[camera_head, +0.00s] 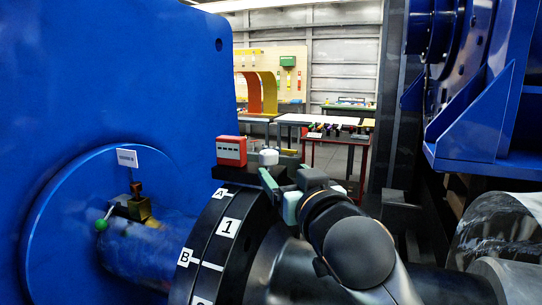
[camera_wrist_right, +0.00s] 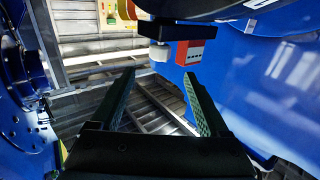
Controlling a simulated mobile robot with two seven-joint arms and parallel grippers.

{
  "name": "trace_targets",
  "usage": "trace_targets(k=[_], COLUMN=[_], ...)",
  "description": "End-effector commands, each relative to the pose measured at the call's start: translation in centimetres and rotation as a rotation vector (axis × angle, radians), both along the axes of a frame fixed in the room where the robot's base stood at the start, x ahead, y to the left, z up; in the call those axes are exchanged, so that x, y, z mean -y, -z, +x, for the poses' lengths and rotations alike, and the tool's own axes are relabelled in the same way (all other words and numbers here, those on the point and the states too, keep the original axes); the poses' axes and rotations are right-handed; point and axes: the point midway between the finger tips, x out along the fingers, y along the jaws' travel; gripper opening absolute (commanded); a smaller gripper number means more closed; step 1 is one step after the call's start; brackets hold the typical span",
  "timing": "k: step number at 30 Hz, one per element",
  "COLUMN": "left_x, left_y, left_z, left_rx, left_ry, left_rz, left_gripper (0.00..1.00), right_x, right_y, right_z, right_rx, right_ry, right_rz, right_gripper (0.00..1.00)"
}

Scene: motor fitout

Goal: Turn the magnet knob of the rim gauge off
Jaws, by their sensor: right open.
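The rim gauge (camera_head: 232,151) is a red box on a dark base, on top of the black coupling rim (camera_head: 212,232). Its white magnet knob (camera_head: 268,157) sticks out to the right of the box. In the right wrist view the gauge (camera_wrist_right: 197,52) and the white knob (camera_wrist_right: 159,51) appear upper centre, below a dark bar. My right gripper (camera_head: 281,192) is open, its green fingers just below and right of the knob. In the right wrist view the knob is beyond the fingertips (camera_wrist_right: 160,76), roughly between them, with nothing visibly held. My left gripper is not in view.
A huge blue housing (camera_head: 120,70) fills the left, with a brass block and green ball (camera_head: 102,225) on its shaft. The rim carries labels A, B and 1. A blue bracket (camera_head: 480,110) stands at right. Workbenches (camera_head: 330,120) are far behind.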

Motion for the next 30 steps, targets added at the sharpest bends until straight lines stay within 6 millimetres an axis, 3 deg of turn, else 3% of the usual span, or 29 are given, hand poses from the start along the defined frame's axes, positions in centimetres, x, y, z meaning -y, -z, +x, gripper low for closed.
trace_targets(k=[9,15,21,30], left_x=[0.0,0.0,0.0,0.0], left_y=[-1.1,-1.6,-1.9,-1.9], left_z=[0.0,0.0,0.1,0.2], left_rx=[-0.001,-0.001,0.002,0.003], left_ry=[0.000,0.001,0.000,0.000], left_rz=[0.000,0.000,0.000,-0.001], left_gripper=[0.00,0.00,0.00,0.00], right_x=[-1.5,-2.2,-2.6,-2.6], right_y=[-0.2,-0.1,-0.1,0.0], right_z=[5.5,8.0,9.3,9.5], right_rx=[-0.001,-0.001,0.000,0.000], right_ry=[0.002,0.001,0.000,0.000], right_rz=[-0.002,-0.002,-0.001,-0.001], right_gripper=[0.79,0.79,0.79,0.79])
